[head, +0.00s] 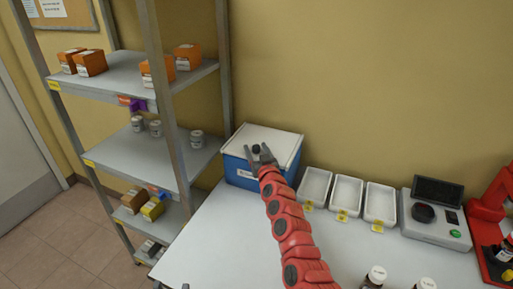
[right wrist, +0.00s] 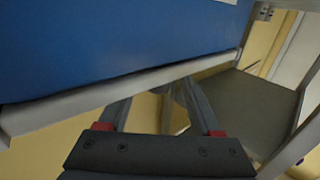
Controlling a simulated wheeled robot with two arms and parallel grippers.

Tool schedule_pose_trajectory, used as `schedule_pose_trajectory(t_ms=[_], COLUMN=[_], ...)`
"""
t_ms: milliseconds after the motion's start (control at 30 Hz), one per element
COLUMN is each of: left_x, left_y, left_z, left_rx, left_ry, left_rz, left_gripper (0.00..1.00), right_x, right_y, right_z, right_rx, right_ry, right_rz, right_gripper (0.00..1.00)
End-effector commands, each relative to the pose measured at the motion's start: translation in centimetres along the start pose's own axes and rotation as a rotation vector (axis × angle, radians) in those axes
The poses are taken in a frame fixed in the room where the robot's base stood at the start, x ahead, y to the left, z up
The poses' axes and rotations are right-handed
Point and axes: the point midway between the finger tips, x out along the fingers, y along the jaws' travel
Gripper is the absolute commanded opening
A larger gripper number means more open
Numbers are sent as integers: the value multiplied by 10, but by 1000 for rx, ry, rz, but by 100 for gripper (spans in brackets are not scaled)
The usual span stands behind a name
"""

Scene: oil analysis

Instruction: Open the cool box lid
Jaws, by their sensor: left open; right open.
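The cool box is a blue box (head: 238,174) with a white lid (head: 283,139). It stands at the back left corner of the white table, and the lid lies flat and shut on it. My right gripper (head: 258,152) is open over the front part of the lid, with a small dark round part showing between its fingers; I cannot tell whether that belongs to the lid. In the right wrist view the blue wall (right wrist: 120,45) and pale lid edge (right wrist: 60,108) lie just beyond the open fingers (right wrist: 158,97). Contact is unclear. My left gripper is not visible.
A metal shelf rack (head: 110,158) with orange boxes and jars stands close at the left. White trays (head: 346,190) sit right of the cool box, then a grey device (head: 436,222). Bottles (head: 375,276) stand at the front. Table left of my arm is clear.

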Motion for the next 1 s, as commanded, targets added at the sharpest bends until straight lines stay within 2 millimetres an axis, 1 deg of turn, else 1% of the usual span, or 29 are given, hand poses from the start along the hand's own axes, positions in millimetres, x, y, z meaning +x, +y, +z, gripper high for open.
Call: schedule_pose_trajectory(t_ms=[133, 467, 500, 567, 600, 667, 700, 833, 867, 1000], left_x=[2, 2, 2, 2, 2, 2, 2, 2, 2, 2], left_y=[0, 0, 0, 0, 0, 0, 0, 0, 0, 0], left_z=[0, 0, 0, 0, 0, 0, 0, 0, 0, 0], left_rx=[0, 0, 0, 0, 0, 0, 0, 0, 0, 0], left_ry=[0, 0, 0, 0, 0, 0, 0, 0, 0, 0], left_rz=[0, 0, 0, 0, 0, 0, 0, 0, 0, 0], left_gripper=[50, 50, 50, 50, 50, 50, 50, 50, 50, 50], right_x=[5, 6, 6, 6, 6, 6, 6, 6, 6, 6], right_y=[1, 2, 2, 2, 2, 2, 2, 2, 2, 2], right_z=[0, 1, 1, 1, 1, 1, 1, 1, 1, 1], right_rx=[-2, -1, -1, -1, -1, -1, -1, -1, -1, -1], right_ry=[-3, -2, -2, -2, -2, -2, -2, -2, -2, -2], right_rz=[1, 3, 3, 3, 3, 3, 3, 3, 3, 3], right_gripper=[66, 66, 62, 51, 44, 33, 26, 3, 0, 0])
